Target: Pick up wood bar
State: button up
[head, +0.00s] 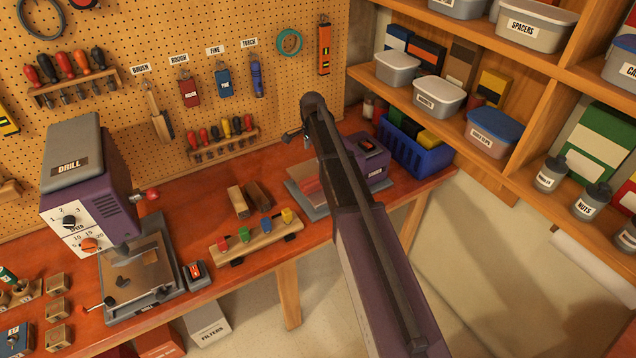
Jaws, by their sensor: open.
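A light wood bar (238,202) lies on the red-brown workbench (215,280), left of the middle. A darker brown bar (259,194) lies close beside it on the right. I cannot tell which one is the named wood bar. My gripper (297,136) shows only in small part at the far end of my arm. It is up and to the right of both bars, apart from them, and looks empty. My arm hides most of it.
A toy-like wooden block with coloured pegs (256,238) stands in front of the bars. A drill press (85,185) is at left, a purple machine (372,160) and blue crate (424,150) at right. Pegboard tools hang behind. Shelves (470,140) fill the right.

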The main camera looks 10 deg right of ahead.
aim_at(314, 180)
jog(key=shift+f+b, duration=4.2)
jog(key=shift+f, duration=0.1)
jog(key=shift+f, duration=0.15)
jog(key=shift+f+b, duration=2.45)
jog(key=shift+b, duration=0.15)
jog(key=c, duration=1.3)
jog(key=shift+r, duration=0.2)
notch_tip(314, 180, up, 4)
jog(key=p, duration=0.4)
jog(key=shift+f, duration=0.15)
jog(key=s, duration=1)
jog(key=s+r+p, duration=0.1)
jog(key=s, duration=0.5)
